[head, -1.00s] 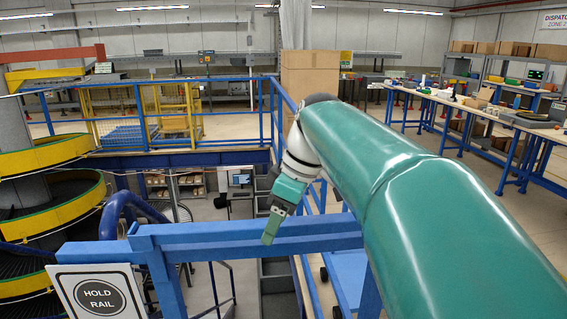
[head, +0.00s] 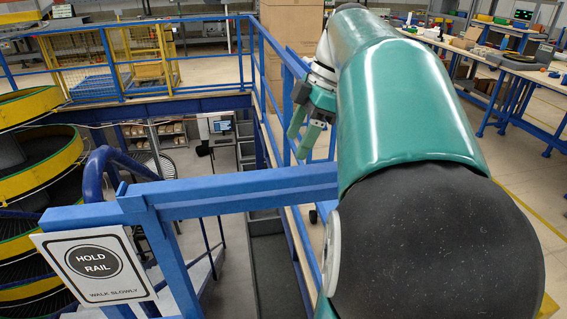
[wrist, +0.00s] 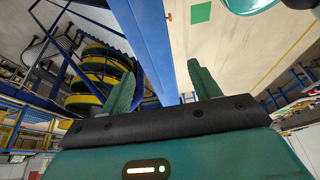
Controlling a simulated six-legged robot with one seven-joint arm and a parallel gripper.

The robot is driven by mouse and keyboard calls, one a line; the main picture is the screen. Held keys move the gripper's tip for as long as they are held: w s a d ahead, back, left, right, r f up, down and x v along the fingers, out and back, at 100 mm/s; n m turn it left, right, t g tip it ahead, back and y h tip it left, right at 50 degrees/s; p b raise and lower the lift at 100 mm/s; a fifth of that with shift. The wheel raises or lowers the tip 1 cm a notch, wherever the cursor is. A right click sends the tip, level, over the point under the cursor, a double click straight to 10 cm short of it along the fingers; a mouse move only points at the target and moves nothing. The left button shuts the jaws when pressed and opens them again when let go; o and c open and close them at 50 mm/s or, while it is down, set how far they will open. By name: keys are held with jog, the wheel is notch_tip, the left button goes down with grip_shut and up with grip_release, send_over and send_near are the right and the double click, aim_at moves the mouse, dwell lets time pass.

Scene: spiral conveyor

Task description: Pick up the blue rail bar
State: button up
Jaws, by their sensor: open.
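The blue rail bar (head: 240,190) runs level across the middle of the head view, from a post at its left to behind my arm, which hides its right end. My gripper (head: 300,143) hangs above and beyond the bar's right part in that picture, fingers pointing down, apart from it. Its two green fingers are spread and empty. In the wrist view my gripper (wrist: 162,88) is open, and a long blue beam (wrist: 150,45) runs in line with the gap between the fingers. I cannot tell for sure that this beam is the same bar.
A "HOLD RAIL" sign (head: 95,265) hangs at the bar's left end. A yellow spiral conveyor (head: 35,150) stands at far left. Blue railings (head: 262,100) and cardboard boxes (head: 290,25) stand beyond the gripper. Work tables (head: 490,60) are at right.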

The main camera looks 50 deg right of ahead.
aim_at(283, 172)
jog(key=x, duration=0.8)
jog(key=shift+f, duration=0.25)
grip_shut()
jog(key=c, duration=0.7)
grip_release()
jog(key=c, duration=0.5)
jog(key=shift+o, duration=0.2)
jog(key=shift+r, duration=2.35)
jog(key=shift+r, duration=0.15)
